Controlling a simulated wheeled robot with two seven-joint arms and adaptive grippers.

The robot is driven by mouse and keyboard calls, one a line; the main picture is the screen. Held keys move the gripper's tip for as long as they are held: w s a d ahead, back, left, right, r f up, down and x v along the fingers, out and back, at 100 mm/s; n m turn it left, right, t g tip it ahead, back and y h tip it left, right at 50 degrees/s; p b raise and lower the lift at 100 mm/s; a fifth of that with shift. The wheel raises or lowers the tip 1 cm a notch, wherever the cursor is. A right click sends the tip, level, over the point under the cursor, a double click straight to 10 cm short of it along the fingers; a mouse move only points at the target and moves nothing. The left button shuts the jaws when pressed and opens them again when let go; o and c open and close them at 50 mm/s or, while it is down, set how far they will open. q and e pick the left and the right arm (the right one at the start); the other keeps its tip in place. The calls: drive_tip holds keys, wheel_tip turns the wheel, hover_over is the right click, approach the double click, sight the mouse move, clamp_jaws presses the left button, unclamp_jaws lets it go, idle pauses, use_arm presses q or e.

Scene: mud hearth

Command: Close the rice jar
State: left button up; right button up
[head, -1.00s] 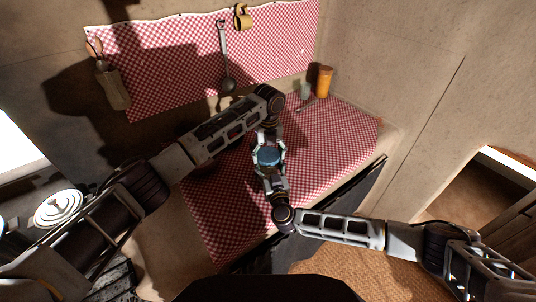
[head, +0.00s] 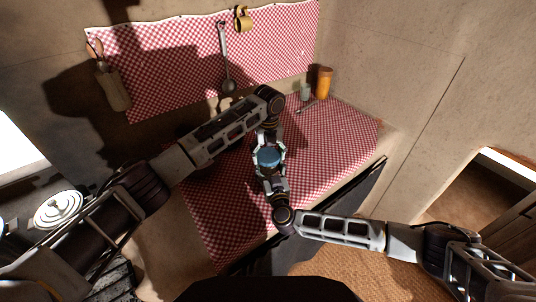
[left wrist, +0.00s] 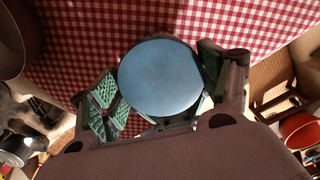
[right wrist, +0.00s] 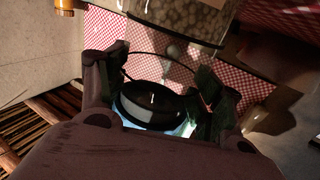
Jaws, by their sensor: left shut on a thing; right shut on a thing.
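The round blue lid (head: 268,157) lies between my two grippers above the cloth. It also shows as a flat disc in the left wrist view (left wrist: 160,77). My left gripper (head: 268,136) comes from the far side, its green-padded fingers (left wrist: 160,100) shut on the lid's sides. The glass jar with pale grains (right wrist: 180,15) shows at the top of the right wrist view. A dark disc shows between the right fingers (right wrist: 160,105).
A checkered cloth (head: 330,130) covers the counter. A ladle (head: 228,80) hangs on the wall. The cloth's right side is clear.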

use_arm(q)
drive_tip(key=shift+f, duration=0.35)
idle(0.7)
drive_tip(key=shift+o, duration=0.3)
drive_tip(key=shift+s+a+f, duration=0.15)
drive_tip(key=shift+f, duration=0.45)
use_arm(e)
drive_tip(key=shift+s+a+r, duration=0.1)
use_arm(q)
drive_tip(key=shift+o, duration=0.2)
drive_tip(key=o, duration=0.7)
drive_tip(key=shift+r, duration=0.25)
idle(0.3)
drive_tip(key=shift+d+r, duration=0.2)
drive_tip(key=shift+r, duration=1.85)
